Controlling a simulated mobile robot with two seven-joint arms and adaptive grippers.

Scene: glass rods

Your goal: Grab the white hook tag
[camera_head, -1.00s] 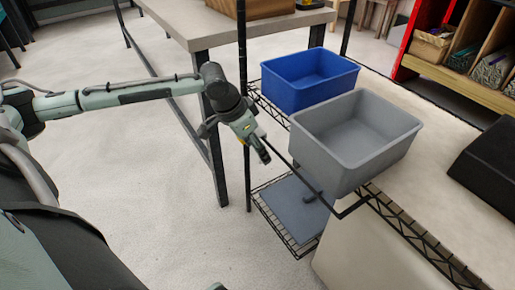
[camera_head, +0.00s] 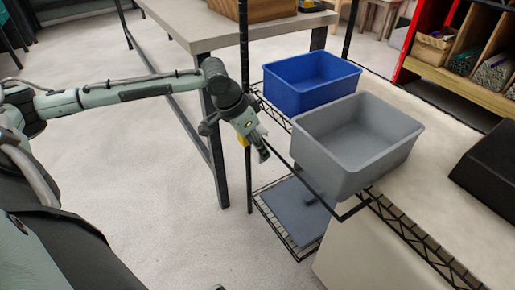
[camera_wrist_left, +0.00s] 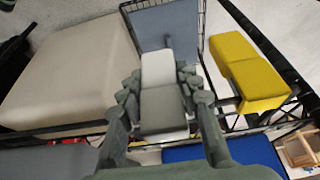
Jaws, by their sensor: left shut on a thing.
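The white hook tag (camera_wrist_left: 160,70) is a small block, pale at its far part and grey in shadow nearer me. In the left wrist view it sits between the fingers of my left gripper (camera_wrist_left: 161,100), which are shut on it from both sides. In the head view my left gripper (camera_head: 262,152) is at the front edge of the wire shelf, left of the grey bin; the white tag is too small and covered to make out there. A yellow tag (camera_wrist_left: 248,72) hangs beside it, to the right in the wrist view. My right gripper is not in view.
A grey bin (camera_head: 345,168) and a blue bin (camera_head: 300,97) stand on the wire shelf. A black post (camera_head: 245,100) rises close to my left gripper. A blue-grey panel (camera_head: 295,210) lies on the lower shelf. A table (camera_head: 215,30) stands behind. The floor at left is clear.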

